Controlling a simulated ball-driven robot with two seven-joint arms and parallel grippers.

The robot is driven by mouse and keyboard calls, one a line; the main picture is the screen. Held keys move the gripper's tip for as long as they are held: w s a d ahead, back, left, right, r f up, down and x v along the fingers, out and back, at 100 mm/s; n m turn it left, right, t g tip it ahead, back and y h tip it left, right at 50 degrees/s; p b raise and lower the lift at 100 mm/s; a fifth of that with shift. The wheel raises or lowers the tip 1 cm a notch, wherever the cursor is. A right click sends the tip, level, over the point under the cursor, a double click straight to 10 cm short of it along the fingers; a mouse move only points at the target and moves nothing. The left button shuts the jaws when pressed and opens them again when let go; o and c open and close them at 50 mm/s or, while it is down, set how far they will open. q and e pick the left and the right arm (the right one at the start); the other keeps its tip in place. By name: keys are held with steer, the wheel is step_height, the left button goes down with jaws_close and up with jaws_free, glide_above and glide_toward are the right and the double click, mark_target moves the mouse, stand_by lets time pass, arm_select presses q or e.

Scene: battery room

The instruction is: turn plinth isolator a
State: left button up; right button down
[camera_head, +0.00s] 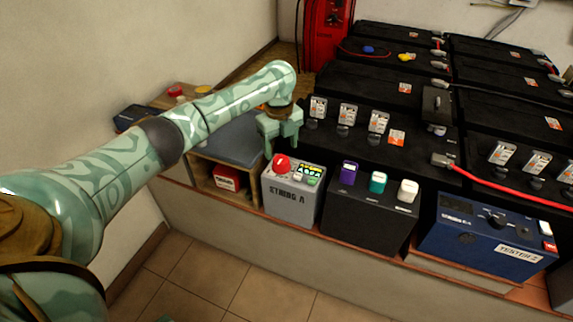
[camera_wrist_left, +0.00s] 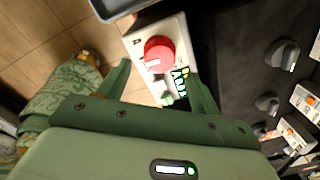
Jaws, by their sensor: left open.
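The plinth isolator is a light grey box (camera_head: 291,207) lettered STRING A, with a round red knob (camera_head: 282,163) on its top. My left gripper (camera_head: 281,146) is open, just above and behind the knob, fingers pointing down. In the left wrist view the red knob (camera_wrist_left: 158,54) shows between the two spread fingertips of my left gripper (camera_wrist_left: 159,64), with a pale mark on its face. I see no contact. My right gripper is in neither view.
A black box (camera_head: 368,217) with purple, teal and white switches stands right of the isolator. A blue tester (camera_head: 484,238) is further right. Black batteries (camera_head: 385,95) with grey knobs lie behind. A wooden shelf (camera_head: 203,175) is at the left. The tiled floor (camera_head: 235,275) in front is clear.

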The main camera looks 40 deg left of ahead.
mark_target(281, 160)
arm_select(q)
step_height(281, 160, down, 6)
steer(key=shift+r+b, duration=0.2)
steer(key=shift+b, duration=0.95)
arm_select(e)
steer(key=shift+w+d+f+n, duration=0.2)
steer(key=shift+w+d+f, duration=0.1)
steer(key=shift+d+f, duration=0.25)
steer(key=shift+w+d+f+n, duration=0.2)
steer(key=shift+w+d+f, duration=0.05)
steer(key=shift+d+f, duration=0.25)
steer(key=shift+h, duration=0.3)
arm_select(q)
steer(key=c, duration=1)
steer(key=shift+o, duration=0.2)
steer(key=shift+r, duration=0.1)
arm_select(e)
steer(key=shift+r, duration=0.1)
